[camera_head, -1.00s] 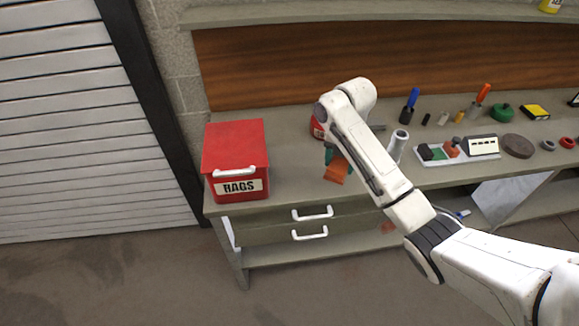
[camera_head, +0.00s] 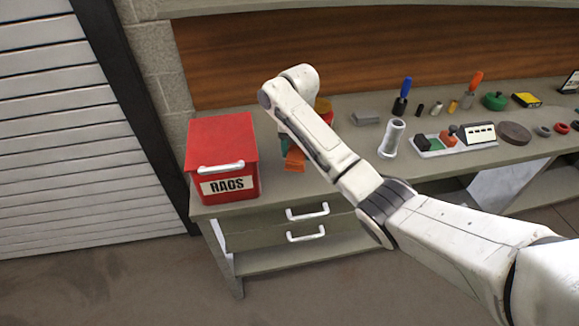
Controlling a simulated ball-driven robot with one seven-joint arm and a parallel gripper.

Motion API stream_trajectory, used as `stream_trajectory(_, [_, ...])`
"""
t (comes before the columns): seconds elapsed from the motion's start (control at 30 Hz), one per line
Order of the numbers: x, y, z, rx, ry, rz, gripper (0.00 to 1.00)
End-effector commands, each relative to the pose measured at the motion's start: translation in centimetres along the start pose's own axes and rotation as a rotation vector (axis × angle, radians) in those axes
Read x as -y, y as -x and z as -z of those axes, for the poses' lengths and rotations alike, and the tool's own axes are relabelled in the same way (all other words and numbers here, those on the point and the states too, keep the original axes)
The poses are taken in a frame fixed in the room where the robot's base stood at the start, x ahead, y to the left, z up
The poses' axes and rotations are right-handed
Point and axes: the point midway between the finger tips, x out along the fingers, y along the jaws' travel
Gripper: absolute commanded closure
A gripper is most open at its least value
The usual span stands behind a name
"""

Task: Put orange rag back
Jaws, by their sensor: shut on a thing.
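An orange rag (camera_head: 294,160) hangs below the end of my arm, just above the workbench and near its front edge. My gripper (camera_head: 287,146) is mostly hidden behind my arm; a teal part of it shows above the rag, and it is shut on the rag. A red box labelled RAGS (camera_head: 222,158) stands on the left end of the workbench, left of my gripper and apart from it. Its red lid with a white handle looks closed.
The workbench (camera_head: 345,130) has two drawers with white handles (camera_head: 307,212) below the box and my gripper. A grey cylinder (camera_head: 392,138), a small tray (camera_head: 440,146) and several tools stand to the right. A red and yellow container (camera_head: 324,108) is partly hidden behind my arm.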

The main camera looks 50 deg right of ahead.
Motion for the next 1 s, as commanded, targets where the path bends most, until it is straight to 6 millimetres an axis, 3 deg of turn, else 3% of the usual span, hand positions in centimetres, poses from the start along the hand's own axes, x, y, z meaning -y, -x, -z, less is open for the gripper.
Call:
stream_trajectory(0.33, [-2.4, -2.7, -0.1, 0.0, 0.001, 0.002, 0.72])
stream_trajectory(0.57, [-2.2, -5.3, -0.1, 0.0, -0.001, 0.001, 0.72])
stream_trajectory(0.97, [-2.2, -6.0, -0.1, 0.001, 0.0, -0.001, 0.72])
stream_trajectory(1.0, [-2.2, -5.8, -0.1, 0.001, 0.0, -0.001, 0.35])
